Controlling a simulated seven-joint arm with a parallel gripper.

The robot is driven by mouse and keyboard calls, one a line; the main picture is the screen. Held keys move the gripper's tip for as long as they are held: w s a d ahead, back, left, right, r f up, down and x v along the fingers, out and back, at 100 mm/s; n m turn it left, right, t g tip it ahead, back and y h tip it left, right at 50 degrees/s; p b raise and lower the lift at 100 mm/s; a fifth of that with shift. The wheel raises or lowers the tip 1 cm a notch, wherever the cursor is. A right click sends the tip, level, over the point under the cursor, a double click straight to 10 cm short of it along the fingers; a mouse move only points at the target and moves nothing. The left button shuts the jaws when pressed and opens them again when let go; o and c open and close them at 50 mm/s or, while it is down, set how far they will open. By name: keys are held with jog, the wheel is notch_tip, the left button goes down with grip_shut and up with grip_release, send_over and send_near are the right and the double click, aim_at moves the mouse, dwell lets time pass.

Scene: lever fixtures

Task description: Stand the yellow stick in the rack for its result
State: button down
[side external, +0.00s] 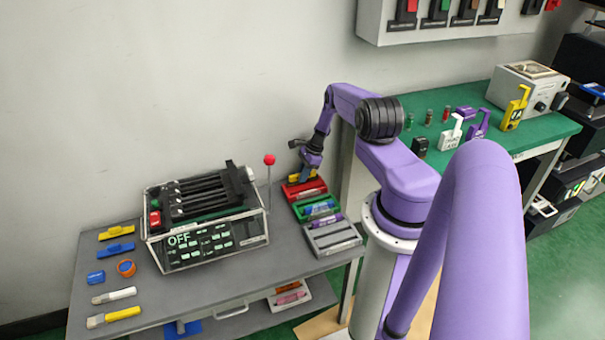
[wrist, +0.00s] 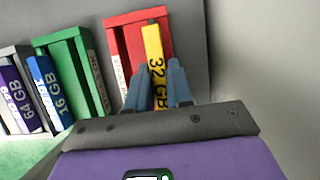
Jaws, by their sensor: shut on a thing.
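The yellow stick (wrist: 153,50), marked "32 GB", stands between the fingers of my gripper (wrist: 160,82) in the wrist view. My gripper is shut on it. The stick's far end lies over or in the red rack (wrist: 124,35); I cannot tell whether it is seated. In the side view my gripper (side external: 303,174) is low over the red rack (side external: 312,189), and a bit of yellow shows under it. The green rack (side external: 316,209) holds a blue stick (wrist: 42,85). The grey rack (side external: 345,242) holds a purple stick (wrist: 20,105).
A machine with an "OFF" display (side external: 205,245) and a red-knobbed lever (side external: 269,160) stands left of the racks. Several yellow, blue and white pieces (side external: 115,249) lie at the table's left. The wall is close behind. A green bench (side external: 425,105) stands at right.

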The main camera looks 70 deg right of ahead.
jog(key=shift+f, duration=0.55)
jog(key=c, duration=0.9)
grip_release()
jog(key=shift+c, duration=0.2)
jog(key=shift+r, duration=0.1)
jog(key=v, duration=1.7)
jog(key=shift+r, duration=0.15)
